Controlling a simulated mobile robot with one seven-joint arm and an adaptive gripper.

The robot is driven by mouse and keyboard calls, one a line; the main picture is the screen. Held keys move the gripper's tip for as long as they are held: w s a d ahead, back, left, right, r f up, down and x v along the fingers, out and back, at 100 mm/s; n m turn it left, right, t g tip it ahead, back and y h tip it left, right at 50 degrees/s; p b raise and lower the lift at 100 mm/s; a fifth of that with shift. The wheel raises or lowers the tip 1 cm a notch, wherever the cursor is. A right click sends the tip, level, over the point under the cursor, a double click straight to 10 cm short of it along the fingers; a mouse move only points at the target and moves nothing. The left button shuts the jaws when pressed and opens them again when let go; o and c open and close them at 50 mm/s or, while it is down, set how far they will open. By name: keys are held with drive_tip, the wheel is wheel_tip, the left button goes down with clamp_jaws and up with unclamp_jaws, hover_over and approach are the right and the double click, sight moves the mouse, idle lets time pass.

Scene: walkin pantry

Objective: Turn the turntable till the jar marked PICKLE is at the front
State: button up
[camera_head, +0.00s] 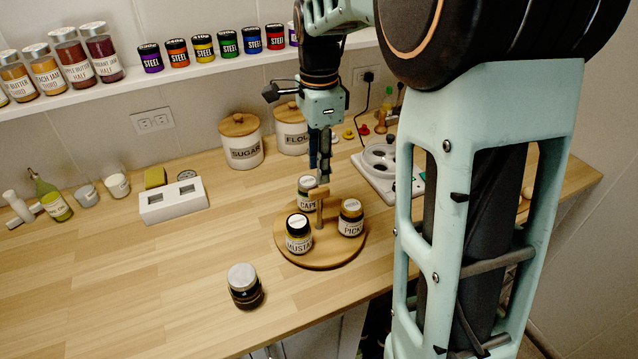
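The round wooden turntable (322,262) sits on the counter with a wooden post and handle (320,207) standing up from it. Three labelled jars stand on it. The jar marked PICKLE (351,221) is on the right side. The jar marked MUSTARD, its label partly cut off, (299,238) is at the near left. The jar with a label starting CAP (307,197) is at the back, partly behind the handle. My gripper (323,180) points down just above the handle, its fingers narrow and close in view. Whether it touches the handle cannot be told.
A dark jar with a silver lid (244,287) stands on the counter at the near left. The SUGAR canister (241,142) and FLOUR canister (291,130) are behind. The left counter is mostly clear.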

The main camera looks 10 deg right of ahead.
sight(319, 189)
wheel_tip(319, 189, down, 6)
drive_tip(key=shift+f, duration=0.1)
drive_tip(key=shift+c, duration=0.3)
clamp_jaws()
